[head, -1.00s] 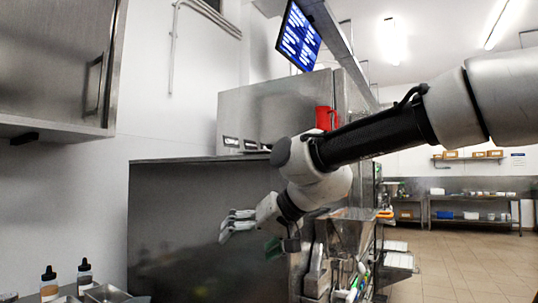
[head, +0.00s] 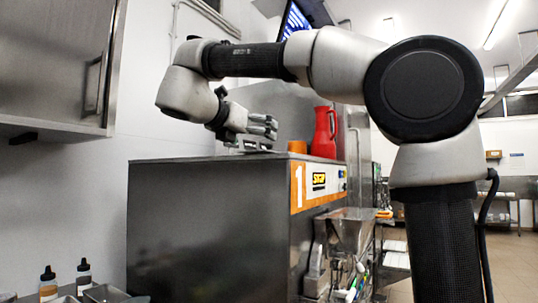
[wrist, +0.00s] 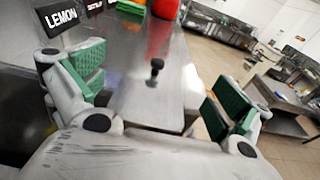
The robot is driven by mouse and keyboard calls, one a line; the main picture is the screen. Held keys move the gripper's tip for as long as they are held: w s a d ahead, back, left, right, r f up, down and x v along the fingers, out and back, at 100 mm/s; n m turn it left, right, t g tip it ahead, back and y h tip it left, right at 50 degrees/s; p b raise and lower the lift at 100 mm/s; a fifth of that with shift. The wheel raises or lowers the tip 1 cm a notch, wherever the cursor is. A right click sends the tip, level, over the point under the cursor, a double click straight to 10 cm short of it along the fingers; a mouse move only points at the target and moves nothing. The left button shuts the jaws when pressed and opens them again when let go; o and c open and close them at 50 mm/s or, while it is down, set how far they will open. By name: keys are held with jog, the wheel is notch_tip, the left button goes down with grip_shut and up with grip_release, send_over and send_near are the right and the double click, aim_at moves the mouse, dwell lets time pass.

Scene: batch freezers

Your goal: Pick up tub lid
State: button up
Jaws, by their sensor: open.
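My gripper (head: 268,128) is over the top of the steel machine (head: 208,225) in the head view, fingers pointing right. In the wrist view, my gripper (wrist: 160,88) is open and empty, its green pads wide apart. Between and beyond the pads, a black knob on a short stem (wrist: 155,72) stands on a shiny steel surface. It may be the handle of the tub lid, but I cannot make out the lid's outline. The knob is apart from both fingers. In the head view I cannot see the knob.
A red jug (head: 324,132) and an orange container (head: 297,147) stand on the machine top, right of my gripper. A black "LEMON" sign (wrist: 60,17) is close to the left finger in the wrist view. Floor (wrist: 300,155) shows on the right.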

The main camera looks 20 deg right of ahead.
jog(key=x, duration=0.4)
jog(key=f+x, duration=0.1)
jog(key=x, duration=0.2)
jog(key=shift+a, duration=0.1)
jog(key=shift+s, duration=0.1)
jog(key=c, duration=0.8)
